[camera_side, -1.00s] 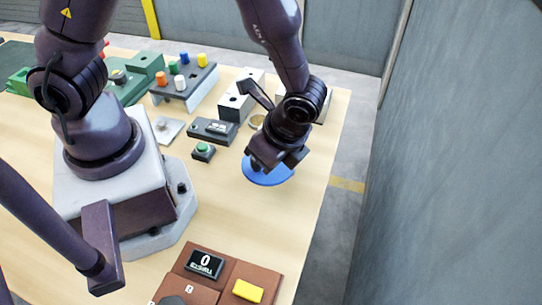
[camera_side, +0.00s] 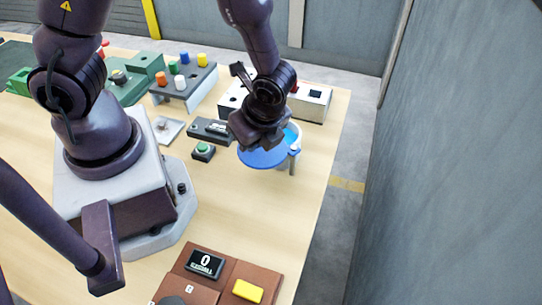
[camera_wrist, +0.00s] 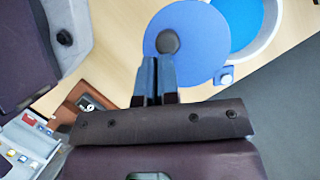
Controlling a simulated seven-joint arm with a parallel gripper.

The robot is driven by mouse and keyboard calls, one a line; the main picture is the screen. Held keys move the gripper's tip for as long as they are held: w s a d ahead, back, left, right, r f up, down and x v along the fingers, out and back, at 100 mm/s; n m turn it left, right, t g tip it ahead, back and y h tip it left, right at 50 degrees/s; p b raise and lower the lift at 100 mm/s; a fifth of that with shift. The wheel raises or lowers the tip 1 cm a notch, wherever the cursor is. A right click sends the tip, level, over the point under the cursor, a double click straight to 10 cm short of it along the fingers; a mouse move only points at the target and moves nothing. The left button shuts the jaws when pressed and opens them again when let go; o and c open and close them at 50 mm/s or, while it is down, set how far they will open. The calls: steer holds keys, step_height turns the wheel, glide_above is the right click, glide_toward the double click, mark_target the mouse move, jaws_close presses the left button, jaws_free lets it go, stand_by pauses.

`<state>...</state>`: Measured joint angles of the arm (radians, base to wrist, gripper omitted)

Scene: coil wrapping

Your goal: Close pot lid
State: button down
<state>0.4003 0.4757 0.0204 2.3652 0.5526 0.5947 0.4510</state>
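The pot lid is a flat blue disc with a dark round knob. In the side view the lid (camera_side: 262,158) is just under my gripper (camera_side: 256,143), beside the pot. The pot (camera_side: 297,150) has a pale rim and a bright blue inside; my gripper and the lid hide part of it. In the wrist view the lid (camera_wrist: 205,62) overlaps the left part of the pot's rim (camera_wrist: 268,30), leaving much of the inside uncovered. The fingers of my gripper (camera_wrist: 161,57) are close together at the knob (camera_wrist: 168,42) and appear shut on it.
A grey-white box (camera_side: 312,103) stands behind the pot. A black device (camera_side: 212,131) and a green button box (camera_side: 203,151) are to the left. A brown panel with a yellow block (camera_side: 248,291) is at the front. The table's right edge is close to the pot.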

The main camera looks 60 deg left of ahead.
steer(key=shift+w+a, duration=0.25)
steer(key=shift+a, duration=0.65)
steer(key=shift+w+a, duration=0.2)
steer(key=shift+a, duration=0.65)
steer(key=shift+w+a, duration=0.7)
steer(key=shift+a, duration=0.05)
steer(key=w+m, duration=0.1)
steer(key=w+a+m+t, duration=0.1)
steer(key=m, duration=0.1)
steer(key=shift+w+a, duration=0.25)
steer(key=shift+w, duration=0.25)
